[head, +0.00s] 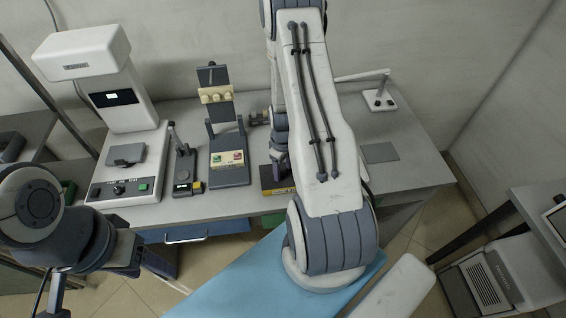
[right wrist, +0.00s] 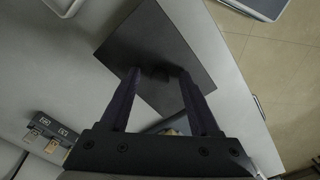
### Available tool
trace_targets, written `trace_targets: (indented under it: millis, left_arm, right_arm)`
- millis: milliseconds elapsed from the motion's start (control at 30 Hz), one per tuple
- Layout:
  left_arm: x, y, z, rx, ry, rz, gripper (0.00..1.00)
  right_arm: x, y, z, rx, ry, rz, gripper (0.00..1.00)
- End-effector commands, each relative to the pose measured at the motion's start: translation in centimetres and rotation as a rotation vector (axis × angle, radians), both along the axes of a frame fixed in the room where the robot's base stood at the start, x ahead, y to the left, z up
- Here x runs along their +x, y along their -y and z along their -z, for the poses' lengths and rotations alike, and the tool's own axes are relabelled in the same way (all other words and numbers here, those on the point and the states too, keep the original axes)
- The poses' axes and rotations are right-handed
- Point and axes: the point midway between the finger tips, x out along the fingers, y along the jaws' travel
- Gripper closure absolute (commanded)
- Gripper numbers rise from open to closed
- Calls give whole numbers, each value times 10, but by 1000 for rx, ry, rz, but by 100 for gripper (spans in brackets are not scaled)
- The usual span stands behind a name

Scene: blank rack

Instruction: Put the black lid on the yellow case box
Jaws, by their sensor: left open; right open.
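The yellow case box (head: 277,188) is a small dark box with a yellow front near the bench's front edge, partly hidden by my right arm. My right gripper (head: 277,168) points down over or just behind it, open. In the right wrist view its two fingers (right wrist: 157,73) stand apart, with a yellowish bit (right wrist: 180,126) low between them. A thin dark-grey square plate (head: 380,152) lies flat on the bench to the right; it also shows in the right wrist view (right wrist: 165,42). I cannot tell whether it is the black lid. My left gripper (head: 163,268) is low in front of the bench, open and empty.
The grey bench (head: 420,150) holds a white machine (head: 105,85), a small dark stand (head: 184,165), a taller device with a yellow panel (head: 228,165) and a white stand (head: 380,100). Bare bench lies around the grey plate. A side table (head: 530,215) stands right.

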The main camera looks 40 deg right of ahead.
Motion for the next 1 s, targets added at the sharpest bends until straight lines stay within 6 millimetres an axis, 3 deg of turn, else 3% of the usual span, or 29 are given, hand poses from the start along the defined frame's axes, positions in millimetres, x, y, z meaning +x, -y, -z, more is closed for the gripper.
trace_targets:
  millis: [600, 1000]
  left_arm:
    - [0, 0, 16, 0, 0, 1, 40]
    - [0, 0, 16, 0, 0, 1, 40]
  right_arm:
    - [1, 1, -94, -2, 4, 0, 37]
    - [0, 0, -101, -1, 0, 0, 37]
